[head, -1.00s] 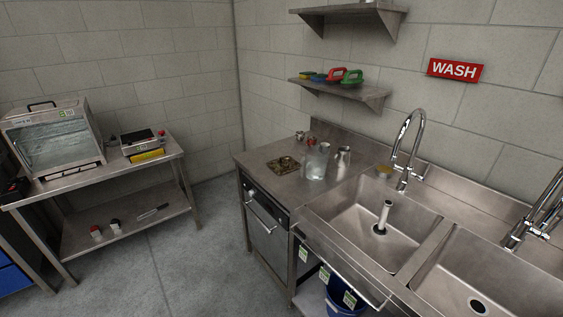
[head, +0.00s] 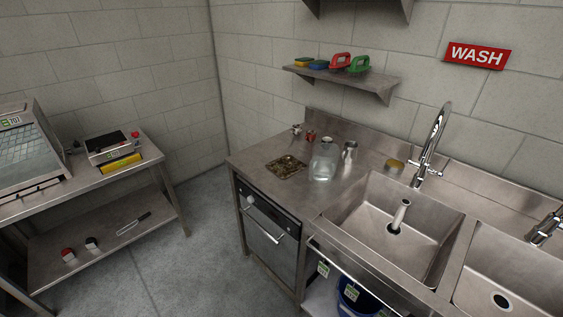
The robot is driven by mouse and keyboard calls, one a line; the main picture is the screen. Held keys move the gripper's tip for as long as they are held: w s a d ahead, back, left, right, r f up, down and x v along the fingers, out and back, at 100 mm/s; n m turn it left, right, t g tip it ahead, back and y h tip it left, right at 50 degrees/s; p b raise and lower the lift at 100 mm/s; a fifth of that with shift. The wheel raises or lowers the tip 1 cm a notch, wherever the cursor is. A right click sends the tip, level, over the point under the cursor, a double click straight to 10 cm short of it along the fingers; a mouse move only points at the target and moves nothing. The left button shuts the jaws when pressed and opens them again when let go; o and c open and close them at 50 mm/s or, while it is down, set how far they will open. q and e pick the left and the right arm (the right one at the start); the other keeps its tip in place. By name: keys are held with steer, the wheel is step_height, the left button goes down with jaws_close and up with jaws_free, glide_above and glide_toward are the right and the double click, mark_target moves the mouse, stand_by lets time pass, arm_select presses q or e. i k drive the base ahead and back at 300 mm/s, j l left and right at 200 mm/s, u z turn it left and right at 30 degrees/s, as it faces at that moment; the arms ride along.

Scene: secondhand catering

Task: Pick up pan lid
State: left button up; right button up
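I cannot make out a pan lid for certain in the head view. A small dark square tray or plate (head: 286,167) lies flat on the steel counter, left of a clear glass jar (head: 324,161). Small items on it are too small to name. Neither of my grippers shows in the head view.
A steel sink (head: 396,226) with a tall tap (head: 432,146) is at the right. A wall shelf (head: 342,80) holds coloured scrubbers. A low steel table (head: 92,190) with a scale (head: 107,147) stands left. Open floor (head: 196,262) lies between.

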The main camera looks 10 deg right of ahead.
mark_target(284, 167)
steer(key=i+j+z, duration=0.1)
steer(key=i+j, duration=0.25)
steer(key=i+l+z, duration=0.1)
steer(key=i, duration=0.25)
steer(key=i+l, duration=0.3)
steer(key=i+z, duration=0.05)
